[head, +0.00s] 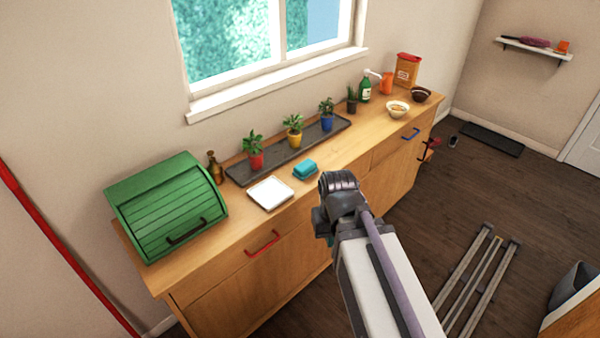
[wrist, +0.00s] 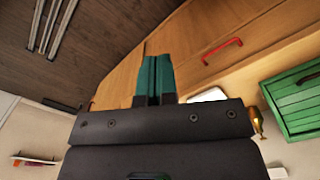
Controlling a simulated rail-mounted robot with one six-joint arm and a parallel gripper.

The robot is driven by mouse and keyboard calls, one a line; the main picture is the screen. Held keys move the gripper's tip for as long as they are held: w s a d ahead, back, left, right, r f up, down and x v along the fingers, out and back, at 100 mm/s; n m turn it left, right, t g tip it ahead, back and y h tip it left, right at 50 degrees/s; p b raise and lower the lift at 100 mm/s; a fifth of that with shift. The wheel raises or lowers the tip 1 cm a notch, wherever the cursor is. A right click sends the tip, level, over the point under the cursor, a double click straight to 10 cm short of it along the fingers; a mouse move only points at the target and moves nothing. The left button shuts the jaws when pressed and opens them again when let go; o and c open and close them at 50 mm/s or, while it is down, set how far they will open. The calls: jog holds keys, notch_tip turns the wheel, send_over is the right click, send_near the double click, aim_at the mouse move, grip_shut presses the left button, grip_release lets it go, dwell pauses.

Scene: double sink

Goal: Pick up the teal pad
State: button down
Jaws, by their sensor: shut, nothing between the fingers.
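The teal pad (head: 305,170) lies on the wooden counter, just right of the white square tray (head: 270,193), with a narrow gap between them. My gripper shows in the wrist view with its two teal fingers (wrist: 155,78) pressed together and nothing between them. In the head view my gripper (head: 319,222) is mostly hidden behind my wrist, in front of the counter's front edge and apart from the pad. I cannot make out the pad in the wrist view, where my gripper body blocks much of the counter.
A long dark tray (head: 238,172) with red, yellow and blue plant pots stands behind the pad. A green bread box (head: 165,205) is at the left. A bowl (head: 398,109), bottle (head: 365,90) and orange box (head: 407,70) stand at the right. A red handle (head: 262,243) sticks out in front.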

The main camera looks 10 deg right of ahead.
jog(key=c, duration=1.8)
grip_release()
jog(key=o, duration=1.5)
jog(key=shift+f, duration=0.1)
